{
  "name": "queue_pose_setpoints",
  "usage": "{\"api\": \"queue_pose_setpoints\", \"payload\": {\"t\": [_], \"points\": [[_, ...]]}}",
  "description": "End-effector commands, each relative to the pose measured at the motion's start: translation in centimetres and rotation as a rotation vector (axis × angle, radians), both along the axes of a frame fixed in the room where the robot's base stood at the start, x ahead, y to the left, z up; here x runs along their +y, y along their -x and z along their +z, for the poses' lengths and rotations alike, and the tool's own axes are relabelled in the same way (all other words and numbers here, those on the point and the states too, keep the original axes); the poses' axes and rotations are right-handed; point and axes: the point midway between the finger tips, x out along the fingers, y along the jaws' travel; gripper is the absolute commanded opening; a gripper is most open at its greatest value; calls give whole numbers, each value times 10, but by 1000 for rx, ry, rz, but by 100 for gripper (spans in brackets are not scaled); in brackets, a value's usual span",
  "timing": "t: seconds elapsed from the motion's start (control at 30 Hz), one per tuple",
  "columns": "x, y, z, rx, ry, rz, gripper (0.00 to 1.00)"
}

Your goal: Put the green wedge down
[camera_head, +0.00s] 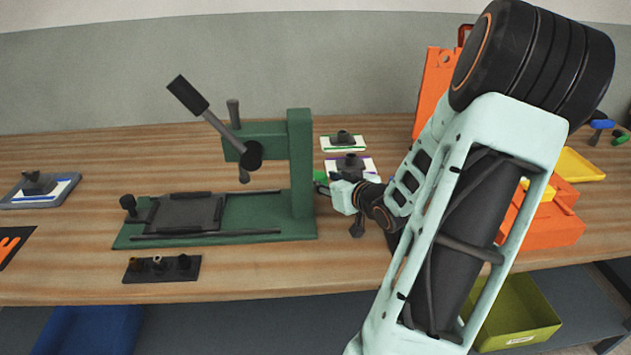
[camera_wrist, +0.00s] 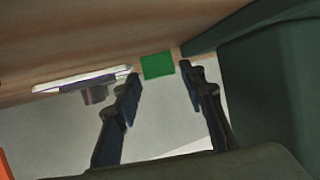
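The green wedge (camera_wrist: 157,66) shows in the wrist view as a flat green face against the wooden bench, just past my fingertips. In the head view only a small bit of green (camera_head: 320,176) shows, between the press column and my gripper. My gripper (camera_wrist: 160,75) has its two dark fingers apart, one on each side of the wedge. A narrow gap shows at the wedge's right side; the left finger is very close to its edge. I see no clear grip on it. The wedge's underside is hidden.
A green press (camera_head: 303,165) stands close left of my gripper, and its dark green side fills the wrist view's right. A purple-striped card (camera_head: 368,163) with a dark part and a green-striped card (camera_head: 328,143) lie behind.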

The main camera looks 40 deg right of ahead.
Motion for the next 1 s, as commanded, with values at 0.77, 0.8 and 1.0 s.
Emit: {"api": "queue_pose_setpoints", "payload": {"t": [0.77, 0.8, 1.0], "points": [[-2, -13, -5, 0, 0, 0, 0], [-2, -13, -5, 0, 0, 0, 0], [-2, -13, -1, 0, 2, 1, 0]]}}
